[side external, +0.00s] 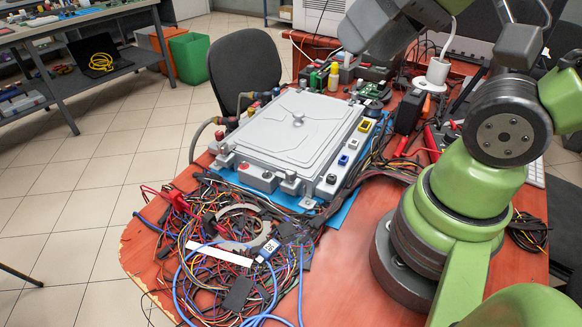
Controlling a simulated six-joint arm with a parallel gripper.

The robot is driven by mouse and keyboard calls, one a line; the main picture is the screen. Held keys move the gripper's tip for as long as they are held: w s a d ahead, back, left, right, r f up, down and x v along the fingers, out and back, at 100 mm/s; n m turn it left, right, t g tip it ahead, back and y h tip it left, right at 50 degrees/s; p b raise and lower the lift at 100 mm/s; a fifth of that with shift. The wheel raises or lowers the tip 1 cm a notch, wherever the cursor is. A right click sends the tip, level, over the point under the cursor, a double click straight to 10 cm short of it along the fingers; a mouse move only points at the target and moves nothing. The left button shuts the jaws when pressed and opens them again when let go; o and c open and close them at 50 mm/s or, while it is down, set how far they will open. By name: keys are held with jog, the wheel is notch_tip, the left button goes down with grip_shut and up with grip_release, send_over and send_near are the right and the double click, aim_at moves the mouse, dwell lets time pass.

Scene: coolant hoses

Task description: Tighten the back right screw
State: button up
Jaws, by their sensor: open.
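A grey, flat-lidded metal unit (292,128) lies on a blue mat (340,213) on the red-brown table. Its lid has stepped, raised panels, and small fittings line its edges. The back right screw is too small to pick out; the unit's far right corner shows only small fittings. My green and grey arm rises at the right and reaches over the table's back at the top. A grey wrist part of mine hangs beyond the unit's far right side. The fingers of my gripper cannot be made out in this view.
A tangle of wires (215,290) covers the table's front left. A hose (196,140) curves off the unit's left side. A yellow bottle (333,78) and small devices stand behind the unit. A black chair (243,68) is beyond the table. Bare tabletop (345,285) lies before my base.

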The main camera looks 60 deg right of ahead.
jog(key=w+d+f+n+g+h, duration=0.1)
jog(key=w+f+n+g, duration=0.3)
jog(key=w+f+n, duration=0.5)
jog(key=n+g+h, duration=0.1)
jog(key=n+g, duration=0.2)
jog(key=n, duration=0.8)
send_over(291, 171)
notch_tip(291, 171, down, 6)
notch_tip(291, 171, down, 10)
jog(key=shift+r, duration=0.1)
